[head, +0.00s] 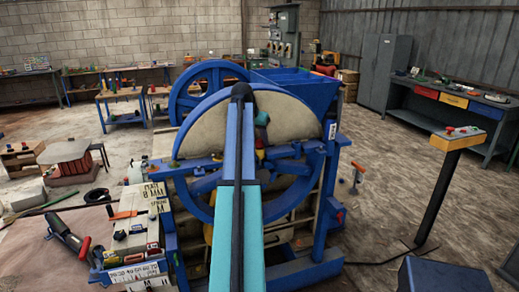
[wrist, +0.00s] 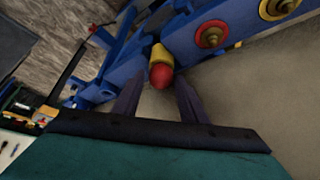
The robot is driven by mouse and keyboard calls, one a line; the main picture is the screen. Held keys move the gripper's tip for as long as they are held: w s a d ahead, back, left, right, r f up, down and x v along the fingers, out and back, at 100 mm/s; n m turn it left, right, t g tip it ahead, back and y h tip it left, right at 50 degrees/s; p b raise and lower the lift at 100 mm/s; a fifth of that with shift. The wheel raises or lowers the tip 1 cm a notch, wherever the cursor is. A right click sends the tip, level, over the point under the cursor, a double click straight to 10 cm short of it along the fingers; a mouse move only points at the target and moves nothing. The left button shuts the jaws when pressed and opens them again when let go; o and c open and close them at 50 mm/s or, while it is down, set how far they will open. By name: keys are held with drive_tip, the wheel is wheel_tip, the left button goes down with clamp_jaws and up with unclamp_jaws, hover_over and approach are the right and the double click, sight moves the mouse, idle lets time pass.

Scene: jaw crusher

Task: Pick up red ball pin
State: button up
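The red ball pin (wrist: 161,76) shows in the wrist view as a round red tip on a yellow collar (wrist: 159,54), beside a blue frame of the crusher (wrist: 120,60). My gripper (wrist: 157,88) is open, with one dark finger on each side of the red ball's line. The ball appears near the fingertips, roughly centred between them; I cannot tell whether it lies between them in depth. No contact is visible. In the head view my arm covers much of the jaw crusher's middle, and I cannot make out the pin or the fingers clearly.
Blue flywheels (head: 205,90) and a blue hopper (head: 298,84) crowd around the arm. A pedestal control box (head: 458,138) stands at right. A tool bench (head: 132,245) is at front left.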

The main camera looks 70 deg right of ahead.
drive_tip(key=c, duration=0.9)
drive_tip(key=shift+r, duration=0.2)
wheel_tip(320, 180, up, 27)
drive_tip(key=p, duration=0.3)
drive_tip(key=shift+s+a+r, duration=0.1)
drive_tip(key=shift+r, duration=0.1)
idle(0.5)
idle(0.7)
